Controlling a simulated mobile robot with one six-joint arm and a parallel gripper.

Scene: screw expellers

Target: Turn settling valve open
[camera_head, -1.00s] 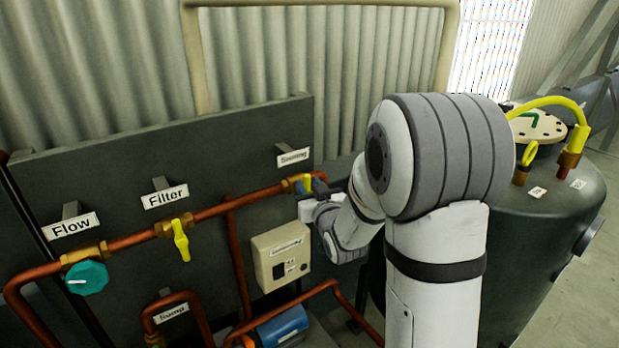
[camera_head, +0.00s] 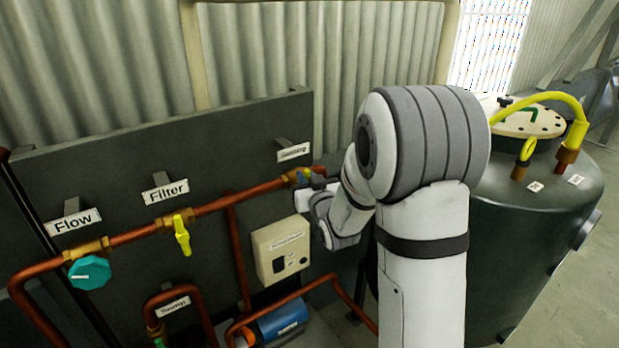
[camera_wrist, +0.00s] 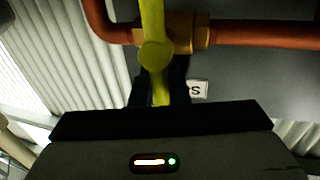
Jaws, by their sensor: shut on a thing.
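The settling valve (camera_head: 293,177) sits on the copper pipe below the settling sign (camera_head: 294,152), at the right end of the dark panel. Its yellow handle (camera_wrist: 153,25) shows large in the wrist view, lying across the pipe, with the brass valve body (camera_wrist: 184,33) beside it. My gripper (camera_wrist: 160,92) is shut on the lower end of this handle, between its dark fingers. In the head view my gripper (camera_head: 312,186) is at the valve, and it and the wrist hide most of the handle.
The yellow filter valve (camera_head: 182,236) and teal flow knob (camera_head: 89,272) are farther left on the same pipe. A beige control box (camera_head: 281,252) and blue motor (camera_head: 282,322) are below. A dark tank (camera_head: 535,240) stands at right, behind my arm.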

